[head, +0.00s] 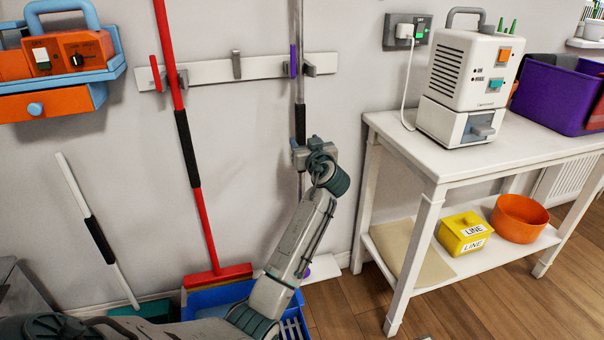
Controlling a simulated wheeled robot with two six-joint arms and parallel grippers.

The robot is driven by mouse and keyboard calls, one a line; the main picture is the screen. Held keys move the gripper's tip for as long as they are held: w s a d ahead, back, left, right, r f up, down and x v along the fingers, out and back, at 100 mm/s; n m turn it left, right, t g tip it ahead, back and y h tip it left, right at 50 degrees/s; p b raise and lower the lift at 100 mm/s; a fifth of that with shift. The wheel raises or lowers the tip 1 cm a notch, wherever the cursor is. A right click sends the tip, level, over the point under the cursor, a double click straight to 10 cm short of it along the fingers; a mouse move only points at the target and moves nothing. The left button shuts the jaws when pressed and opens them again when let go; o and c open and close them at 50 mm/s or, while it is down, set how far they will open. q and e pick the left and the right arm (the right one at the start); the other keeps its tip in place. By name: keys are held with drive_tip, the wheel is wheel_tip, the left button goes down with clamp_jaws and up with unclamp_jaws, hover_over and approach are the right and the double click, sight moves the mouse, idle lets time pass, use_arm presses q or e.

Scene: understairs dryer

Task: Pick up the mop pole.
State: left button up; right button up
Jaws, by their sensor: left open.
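A grey metal pole (299,75), which looks like the mop pole, stands upright against the wall at a rail clip. It has a purple piece near the rail and a black grip (300,124). My wrist and forearm hide much of the lower pole. A pale flat piece (322,268) with some purple shows at the floor behind my forearm and may be its foot. My right gripper is out of view.
A red broom (203,225) hangs left of the pole on the white wall rail (212,71). A white pole (72,188) leans further left. A blue crate (205,299) stands below. A white table (452,160) with a white machine (466,85) stands close on the right.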

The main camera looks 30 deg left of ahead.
sight(302, 136)
use_arm(q)
drive_tip(key=b+x, duration=0.1)
drive_tip(key=x, duration=0.4)
drive_tip(key=shift+w+f, duration=0.1)
drive_tip(key=shift+w, duration=0.1)
clamp_jaws()
